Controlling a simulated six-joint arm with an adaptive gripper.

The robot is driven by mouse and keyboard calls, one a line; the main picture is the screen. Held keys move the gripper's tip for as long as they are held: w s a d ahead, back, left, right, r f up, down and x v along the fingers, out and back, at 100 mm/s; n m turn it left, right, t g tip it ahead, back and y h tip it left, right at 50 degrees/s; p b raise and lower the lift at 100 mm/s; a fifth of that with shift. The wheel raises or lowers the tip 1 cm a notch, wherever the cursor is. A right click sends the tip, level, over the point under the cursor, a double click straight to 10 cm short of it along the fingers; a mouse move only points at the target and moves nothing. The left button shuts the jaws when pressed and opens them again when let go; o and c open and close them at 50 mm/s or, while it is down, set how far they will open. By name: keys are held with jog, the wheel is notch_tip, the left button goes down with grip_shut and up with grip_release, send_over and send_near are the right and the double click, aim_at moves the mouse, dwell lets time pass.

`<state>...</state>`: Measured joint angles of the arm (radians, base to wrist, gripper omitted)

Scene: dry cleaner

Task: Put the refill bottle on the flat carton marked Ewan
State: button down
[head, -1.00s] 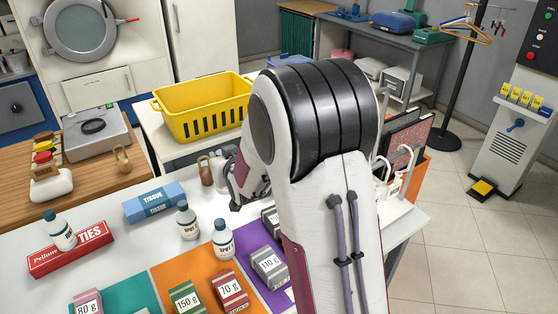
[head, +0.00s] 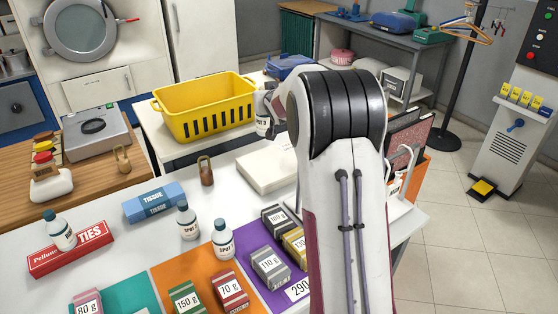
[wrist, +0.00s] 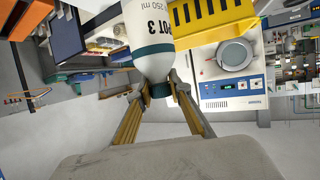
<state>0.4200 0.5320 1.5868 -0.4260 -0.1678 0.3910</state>
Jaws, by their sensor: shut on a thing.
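My gripper (head: 275,102) is shut on a white bottle (head: 262,126) and holds it in the air, in front of the yellow basket's right end. In the wrist view, my fingers (wrist: 163,90) grip its dark teal cap, and the label (wrist: 148,18) reads "POT 3" and 250 ml. Similar bottles stand on the counter: one (head: 188,222) in the middle, one (head: 223,241) to its right, and one (head: 62,233) on a flat red carton (head: 98,240) marked "TIES". I cannot read the name Ewan on any carton.
The yellow basket (head: 203,108) is behind.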

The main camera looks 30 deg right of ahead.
jog(key=shift+w+d+r, duration=0.3)
jog(key=shift+d+r, duration=0.1)
jog(key=shift+r, duration=0.25)
jog(key=shift+w+d+r, duration=0.25)
jog(key=shift+d+r, duration=0.15)
jog(key=shift+r, duration=0.25)
jog(key=shift+s+f, duration=0.15)
jog(key=shift+f, duration=0.2)
jog(key=shift+f, duration=0.15)
notch_tip(320, 180, down, 13)
jog(key=shift+f, duration=0.15)
dwell(0.7)
jog(key=shift+m+h, duration=0.3)
jog(key=shift+h, duration=0.1)
jog(key=shift+f, duration=2.35)
